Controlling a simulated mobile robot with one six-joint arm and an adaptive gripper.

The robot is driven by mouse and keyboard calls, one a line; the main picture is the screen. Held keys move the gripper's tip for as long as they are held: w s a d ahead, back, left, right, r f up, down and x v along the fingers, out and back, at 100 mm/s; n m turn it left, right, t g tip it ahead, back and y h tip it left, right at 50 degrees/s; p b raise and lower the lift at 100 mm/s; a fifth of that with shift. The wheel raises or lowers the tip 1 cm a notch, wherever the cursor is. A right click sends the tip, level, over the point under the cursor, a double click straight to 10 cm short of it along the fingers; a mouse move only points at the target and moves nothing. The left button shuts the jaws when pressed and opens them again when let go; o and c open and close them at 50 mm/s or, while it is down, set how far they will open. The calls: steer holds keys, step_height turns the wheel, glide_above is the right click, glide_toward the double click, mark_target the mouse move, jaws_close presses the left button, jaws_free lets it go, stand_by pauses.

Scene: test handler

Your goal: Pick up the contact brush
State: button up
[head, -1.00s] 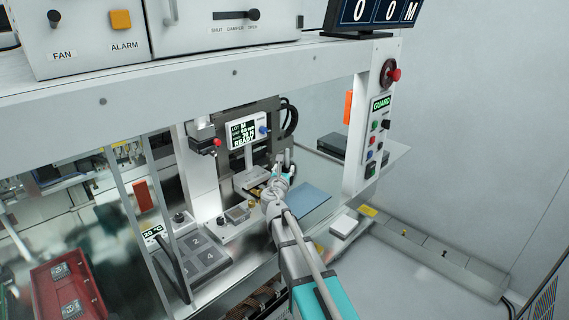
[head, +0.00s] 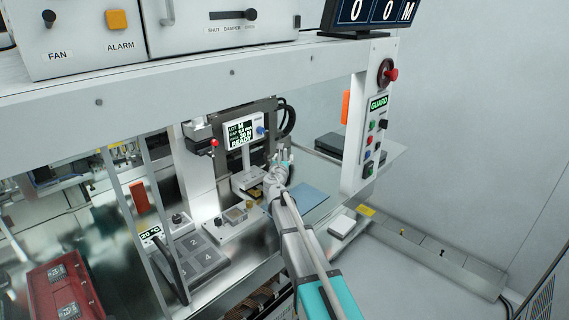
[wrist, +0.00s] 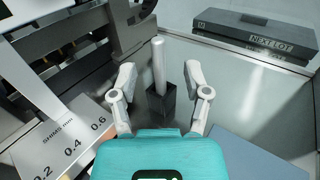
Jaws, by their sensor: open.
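What looks like the contact brush shows in the wrist view as a pale upright handle (wrist: 158,62). It stands in a small dark square holder (wrist: 161,103), which hides its lower end. My gripper (wrist: 160,78) is open, with one finger to the left of the handle and one to the right. The handle appears in the gap between them, with space on both sides; I cannot tell whether it is within finger depth. In the head view my gripper (head: 282,154) is in front of the machine, right of the display, and the brush cannot be made out.
A shim block (wrist: 68,146) marked 0.2, 0.4 and 0.6 lies at left. A dark "NEXT LOT" case (wrist: 255,36) lies behind at right. A blue-grey mat (wrist: 255,155) lies at front right. The guard post (head: 368,125) stands right of my arm.

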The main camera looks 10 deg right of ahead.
mark_target(285, 154)
steer(key=shift+w, duration=0.1)
stand_by(0.3)
steer(key=x, duration=0.4)
steer(key=shift+a+f+b, duration=0.1)
steer(key=shift+f+b, duration=0.25)
steer(key=shift+f, duration=0.05)
steer(key=shift+w+d, duration=0.25)
steer(key=shift+w, duration=0.35)
jaws_close()
